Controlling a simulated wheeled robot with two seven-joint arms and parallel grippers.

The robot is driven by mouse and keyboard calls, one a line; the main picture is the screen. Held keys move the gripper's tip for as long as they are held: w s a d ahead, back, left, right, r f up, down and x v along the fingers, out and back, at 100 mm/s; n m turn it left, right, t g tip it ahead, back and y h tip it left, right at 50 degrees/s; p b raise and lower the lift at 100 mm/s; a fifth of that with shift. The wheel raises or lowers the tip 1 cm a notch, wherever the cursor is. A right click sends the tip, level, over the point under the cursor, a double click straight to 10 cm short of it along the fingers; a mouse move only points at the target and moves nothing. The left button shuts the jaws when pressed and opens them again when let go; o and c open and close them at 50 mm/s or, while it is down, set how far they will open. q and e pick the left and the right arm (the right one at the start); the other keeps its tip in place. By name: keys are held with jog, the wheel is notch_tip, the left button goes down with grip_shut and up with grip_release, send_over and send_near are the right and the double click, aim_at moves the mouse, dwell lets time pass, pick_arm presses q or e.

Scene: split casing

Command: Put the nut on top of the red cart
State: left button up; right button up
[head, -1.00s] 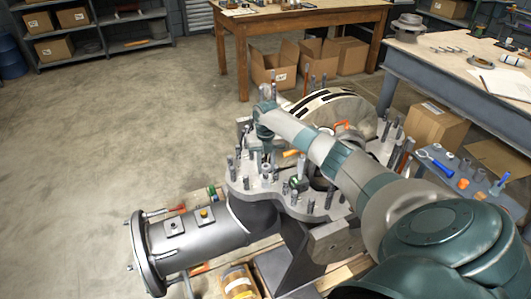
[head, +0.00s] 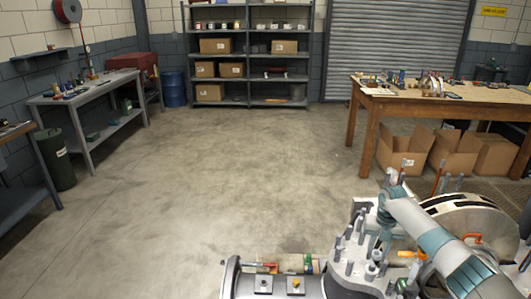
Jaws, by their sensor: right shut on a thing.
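My right gripper (head: 379,243) reaches in from the right and points down among the upright studs on the casing flange (head: 352,268). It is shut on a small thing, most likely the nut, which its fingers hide. I cannot tell whether that thing is still on a stud or clear of it. The red cart (head: 134,64) stands far off at the back left, beside the end of a workbench and near the blue barrel. It is far from my right gripper. My left gripper is not in view.
Open concrete floor (head: 190,180) lies between the casing and the back wall. A grey bench (head: 95,92) and a dark green bin (head: 54,158) line the left side. A blue barrel (head: 173,88) and shelves (head: 250,60) stand behind. A wooden table (head: 430,100) with open boxes stands right.

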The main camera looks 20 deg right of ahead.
jog(key=shift+w+a+r+m, duration=0.4)
jog(key=shift+w+a+r, duration=0.1)
jog(key=shift+a, duration=0.1)
jog(key=a+r+m+b, duration=0.1)
jog(key=a+r+m, duration=0.55)
jog(key=a, duration=0.45)
jog(key=a+r+m+b, duration=0.1)
jog(key=a+r+m, duration=0.55)
jog(key=a, duration=0.45)
jog(key=s+a+r+m+b, duration=0.1)
jog(key=s+a+m, duration=0.5)
jog(key=s+m, duration=0.2)
jog(key=s+a+r+m+b, duration=0.1)
jog(key=s+a+m, duration=0.4)
jog(key=s, duration=0.8)
jog(key=shift+a+r+m, duration=0.3)
jog(key=shift+a+m, duration=0.1)
jog(key=shift+m, duration=1)
jog(key=shift+a, duration=0.1)
jog(key=w+a+r+n, duration=0.2)
jog(key=a+r+n, duration=0.2)
jog(key=a, duration=0.3)
jog(key=w+a+r+n, duration=0.2)
jog(key=a+r+n, duration=0.2)
jog(key=a+r, duration=0.2)
jog(key=shift+w+a, duration=0.25)
jog(key=shift+a, duration=0.2)
